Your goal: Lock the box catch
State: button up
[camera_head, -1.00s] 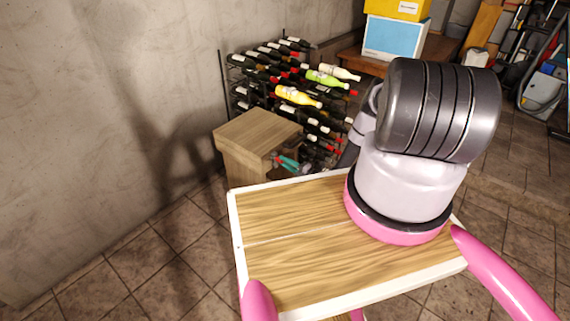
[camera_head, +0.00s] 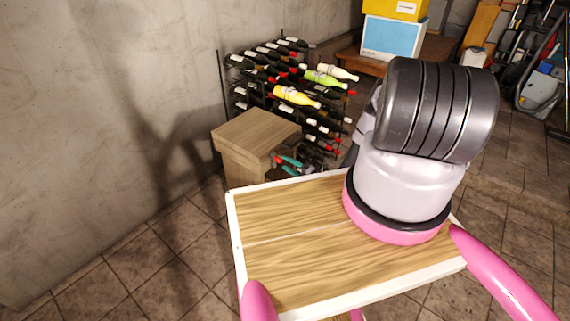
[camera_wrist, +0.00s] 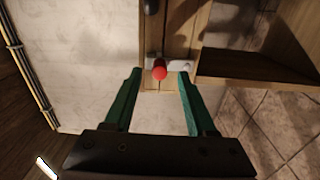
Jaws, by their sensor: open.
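The wooden box (camera_head: 252,134) stands beyond my tray-like top, close to the wall. Its catch (camera_wrist: 182,66) is a small pale metal fitting on a wooden face in the wrist view, with a round red knob (camera_wrist: 159,70) pointing towards the camera. My gripper (camera_wrist: 159,75) has green fingers, open, with one tip on each side of the knob; I cannot tell whether either touches it. In the head view my gripper (camera_head: 289,163) is small, at the right side of the box, and the catch cannot be made out clearly.
A wine rack (camera_head: 290,85) full of bottles stands close behind and right of the box. The plaster wall (camera_head: 120,90) is at left. In the wrist view an open wooden compartment (camera_wrist: 255,68) lies right of the catch. Tiled floor (camera_head: 150,255) is clear at left.

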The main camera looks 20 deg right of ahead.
jog(key=v, duration=0.8)
jog(key=shift+s+d, duration=0.25)
jog(key=shift+s, duration=0.05)
jog(key=w+a+r+n+g+y, duration=0.1)
jog(key=w+r+n+g+y, duration=0.2)
jog(key=r+n, duration=0.5)
jog(key=w+r+n+g+y, duration=0.2)
jog(key=w+r+n+g, duration=0.25)
jog(key=r, duration=0.85)
jog(key=s+a+r+n+g+h, duration=0.25)
jog(key=r+n, duration=0.35)
jog(key=r, duration=0.5)
jog(key=s+a+r+n+g+h, duration=0.15)
jog(key=r+n+g, duration=0.25)
jog(key=r+n, duration=0.45)
jog(key=s+a+r+n+h, duration=0.15)
jog(key=s+r+n, duration=0.3)
jog(key=r, duration=0.45)
jog(key=s+a+r+n+h, duration=0.1)
jog(key=s+r+n+h, duration=0.2)
jog(key=s+r, duration=0.45)
jog(key=s+d+r+n+t+h, duration=0.2)
jog(key=s+r+n+t+h, duration=0.3)
jog(key=s+r+n, duration=0.3)
jog(key=s+r+t, duration=0.1)
jog(key=s+r, duration=0.3)
jog(key=s, duration=0.2)
jog(key=shift+r+t, duration=0.3)
jog(key=shift+r, duration=0.1)
